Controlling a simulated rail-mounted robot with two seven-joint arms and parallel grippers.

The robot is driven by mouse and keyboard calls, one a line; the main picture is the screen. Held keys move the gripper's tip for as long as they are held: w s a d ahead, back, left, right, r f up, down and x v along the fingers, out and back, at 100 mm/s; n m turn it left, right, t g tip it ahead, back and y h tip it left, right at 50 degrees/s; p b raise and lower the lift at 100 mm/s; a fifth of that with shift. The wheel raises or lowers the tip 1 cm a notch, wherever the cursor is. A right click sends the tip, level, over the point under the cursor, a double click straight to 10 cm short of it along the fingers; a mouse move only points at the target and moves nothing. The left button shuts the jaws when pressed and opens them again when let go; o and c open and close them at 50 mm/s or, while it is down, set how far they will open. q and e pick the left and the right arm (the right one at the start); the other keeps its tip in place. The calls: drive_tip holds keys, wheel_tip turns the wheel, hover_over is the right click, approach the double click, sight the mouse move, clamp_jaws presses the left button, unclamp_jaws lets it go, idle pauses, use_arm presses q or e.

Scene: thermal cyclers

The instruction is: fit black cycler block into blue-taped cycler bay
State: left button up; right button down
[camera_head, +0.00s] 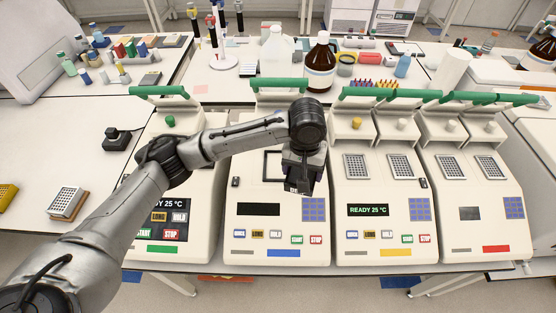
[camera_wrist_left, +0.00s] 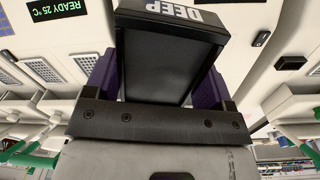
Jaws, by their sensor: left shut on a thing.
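My left gripper (camera_head: 304,168) is shut on the black cycler block (camera_wrist_left: 168,62). In the left wrist view the block sits between the two purple fingers, with white "DEEP" lettering on its end. The blue-taped cycler (camera_head: 285,218) is second from the left, its lid raised and its blue tape (camera_head: 269,253) on the front edge. Its bay (camera_head: 268,165) shows a dark frame at its left part; my gripper and arm hide the rest. In the head view the gripper and block are over the right side of this cycler, apparently above its top. My right gripper is not in view.
The yellow-taped cycler (camera_head: 381,222) stands close on the right, with silver blocks in it; the red-taped cycler (camera_head: 480,218) is beyond. A green-taped cycler (camera_head: 202,230) stands left, partly behind my arm. Raised lids with green handles (camera_head: 282,83) line the back. Bottles crowd the rear bench.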

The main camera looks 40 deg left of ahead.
use_arm(q)
drive_tip(key=w+a+f+n+p, duration=0.1)
drive_tip(key=a+f+n, duration=0.2)
drive_tip(key=a, duration=0.2)
hover_over(278, 166)
wheel_tip(278, 166, down, 6)
drive_tip(key=shift+f+b, duration=0.25)
drive_tip(key=shift+b, duration=0.1)
drive_tip(key=shift+f, duration=2)
drive_tip(key=shift+f, duration=0.15)
drive_tip(key=o, duration=1.2)
drive_tip(key=shift+o, duration=0.2)
